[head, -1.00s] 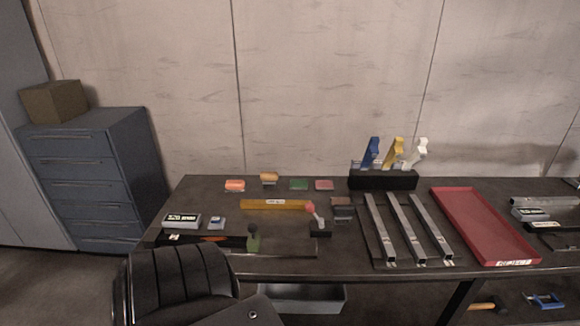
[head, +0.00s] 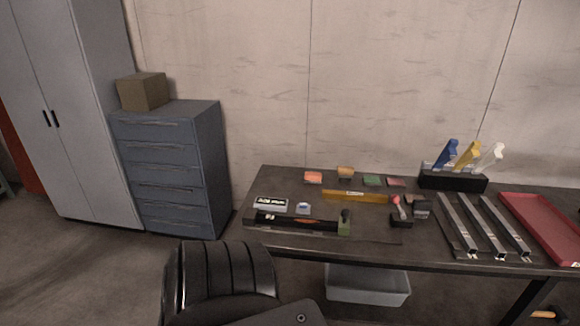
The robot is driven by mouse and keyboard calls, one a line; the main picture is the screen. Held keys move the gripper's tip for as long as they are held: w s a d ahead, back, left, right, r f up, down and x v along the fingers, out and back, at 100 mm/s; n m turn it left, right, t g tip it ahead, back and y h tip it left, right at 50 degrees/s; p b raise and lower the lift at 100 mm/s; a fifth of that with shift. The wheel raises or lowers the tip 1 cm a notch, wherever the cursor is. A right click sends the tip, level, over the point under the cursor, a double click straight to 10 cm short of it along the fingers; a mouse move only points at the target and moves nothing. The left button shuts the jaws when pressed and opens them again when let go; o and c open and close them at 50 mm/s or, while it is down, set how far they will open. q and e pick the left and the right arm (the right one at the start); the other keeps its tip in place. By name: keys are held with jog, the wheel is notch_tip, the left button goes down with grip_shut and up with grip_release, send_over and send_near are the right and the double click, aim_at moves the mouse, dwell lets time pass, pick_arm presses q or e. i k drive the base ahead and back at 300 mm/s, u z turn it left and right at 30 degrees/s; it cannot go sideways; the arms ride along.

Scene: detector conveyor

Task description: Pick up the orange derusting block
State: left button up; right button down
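The orange derusting block (head: 313,177) lies flat near the back left corner of the dark workbench (head: 290,241). A yellow-brown block (head: 346,172), a green block (head: 371,180) and a pink-red block (head: 397,183) lie in a row to its right. Neither gripper shows in the head view.
A yellow level (head: 352,196), a black-and-orange tool (head: 300,222) and small boxes (head: 270,203) lie in front of the blocks. Metal bars (head: 480,225) and a red tray (head: 545,222) are to the right. A blue drawer cabinet (head: 165,175) stands left of the bench.

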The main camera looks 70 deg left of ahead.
aim_at(310, 176)
jog(key=k, duration=0.15)
jog(key=u, duration=0.8)
